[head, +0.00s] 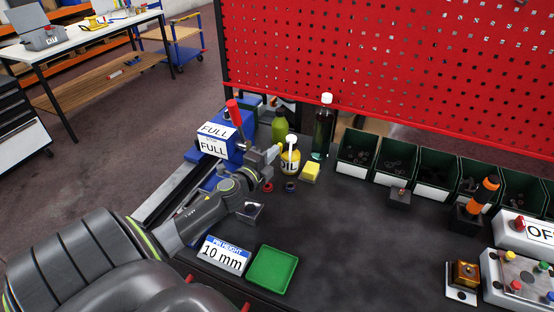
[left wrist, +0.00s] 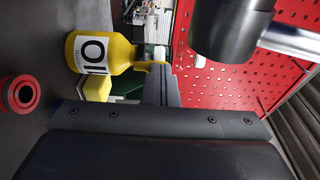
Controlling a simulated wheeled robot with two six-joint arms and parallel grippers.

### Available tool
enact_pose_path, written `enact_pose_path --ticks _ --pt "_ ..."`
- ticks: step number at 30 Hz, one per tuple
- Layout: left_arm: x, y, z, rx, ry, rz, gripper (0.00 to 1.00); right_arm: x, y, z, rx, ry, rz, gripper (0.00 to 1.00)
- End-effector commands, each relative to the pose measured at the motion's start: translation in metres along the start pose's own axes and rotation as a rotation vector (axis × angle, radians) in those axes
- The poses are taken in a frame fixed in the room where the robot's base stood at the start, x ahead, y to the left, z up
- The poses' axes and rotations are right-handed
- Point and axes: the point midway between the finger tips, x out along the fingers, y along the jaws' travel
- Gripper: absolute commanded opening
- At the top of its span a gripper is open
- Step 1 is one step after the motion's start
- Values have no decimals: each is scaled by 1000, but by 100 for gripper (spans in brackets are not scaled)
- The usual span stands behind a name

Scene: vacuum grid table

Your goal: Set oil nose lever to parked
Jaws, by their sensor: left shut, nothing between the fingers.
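A yellow oil bottle (head: 289,162) with an "OIL" label and white top stands on the dark bench. It also shows sideways in the left wrist view (left wrist: 90,52). A red-handled lever (head: 233,112) stands up from a blue machine (head: 238,150) with two "FULL" signs, left of the bottle; I cannot tell whether it is the oil nose lever. My left gripper (head: 272,153) is shut and empty, between the blue machine and the bottle, close to the bottle. Its dark fingers show in the left wrist view (left wrist: 160,85). No "parked" mark is readable. My right gripper is not in view.
A green bottle (head: 279,127), a dark bottle (head: 322,130) and a yellow block (head: 310,173) stand nearby. A green tray (head: 272,270) and a "10 mm" sign (head: 223,255) are in front. Dark bins (head: 358,150) line the red pegboard (head: 390,70).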

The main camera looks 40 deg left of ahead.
Motion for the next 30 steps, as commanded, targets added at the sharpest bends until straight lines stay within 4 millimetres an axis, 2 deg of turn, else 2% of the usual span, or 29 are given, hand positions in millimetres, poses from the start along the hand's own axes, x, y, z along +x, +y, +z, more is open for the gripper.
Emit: enact_pose_path --ticks 10,30 --pt "3 0 13 0 0 -1 0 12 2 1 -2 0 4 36" --pt "3 0 16 0 0 0 0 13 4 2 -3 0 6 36"
